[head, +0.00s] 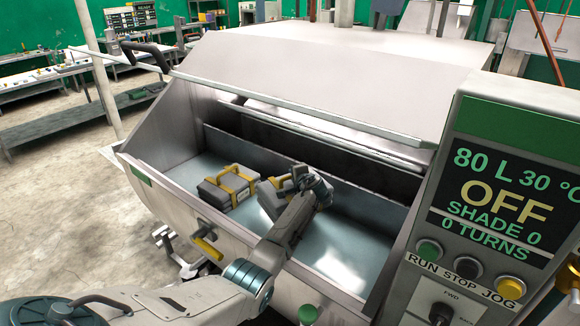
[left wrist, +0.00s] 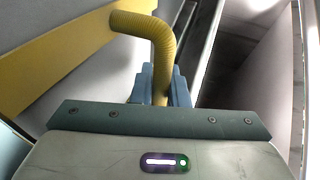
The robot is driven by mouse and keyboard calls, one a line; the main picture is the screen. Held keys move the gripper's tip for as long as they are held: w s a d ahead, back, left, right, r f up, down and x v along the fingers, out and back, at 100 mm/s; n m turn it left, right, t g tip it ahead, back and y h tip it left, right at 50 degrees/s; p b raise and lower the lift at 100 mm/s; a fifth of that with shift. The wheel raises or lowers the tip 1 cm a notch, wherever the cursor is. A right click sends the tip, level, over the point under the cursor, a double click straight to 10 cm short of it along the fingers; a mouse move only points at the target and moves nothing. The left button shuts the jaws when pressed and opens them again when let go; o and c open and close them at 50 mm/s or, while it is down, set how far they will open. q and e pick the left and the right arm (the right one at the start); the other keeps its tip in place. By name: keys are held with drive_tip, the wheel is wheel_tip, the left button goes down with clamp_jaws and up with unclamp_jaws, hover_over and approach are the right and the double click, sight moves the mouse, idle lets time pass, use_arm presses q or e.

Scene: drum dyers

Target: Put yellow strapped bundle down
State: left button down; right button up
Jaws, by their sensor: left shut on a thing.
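A grey bundle with yellow straps (head: 272,196) is in the open tub of the drum machine, partly hidden behind my left arm. My left gripper (head: 301,176) is at its upper right side. In the left wrist view the bluish fingers (left wrist: 161,85) are shut on its curved yellow strap handle (left wrist: 151,26). The held bundle looks a little tilted; I cannot tell whether it touches the tub floor. A second grey bundle with yellow straps (head: 230,187) lies on the tub floor just to its left. My right gripper is not in view.
The tub (head: 345,240) has bare floor to the right of the bundles. Its front wall (head: 180,212) and raised lid (head: 300,70) bound the opening. A control panel (head: 490,190) reading OFF stands at the right. A yellow-handled valve (head: 207,247) sticks out in front.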

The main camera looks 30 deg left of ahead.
use_arm(q)
wheel_tip(320, 180, down, 6)
drive_tip(key=shift+w, duration=0.15)
drive_tip(key=shift+f, duration=0.45)
wheel_tip(320, 180, down, 3)
drive_tip(key=shift+r+b, duration=0.2)
drive_tip(key=shift+b, duration=0.45)
drive_tip(key=shift+f, duration=0.45)
drive_tip(key=c, duration=1.5)
unclamp_jaws()
drive_tip(key=shift+s+f, duration=0.15)
drive_tip(key=shift+s, duration=0.05)
drive_tip(key=shift+c, duration=0.2)
drive_tip(key=shift+o, duration=0.7)
drive_tip(key=shift+d, duration=0.1)
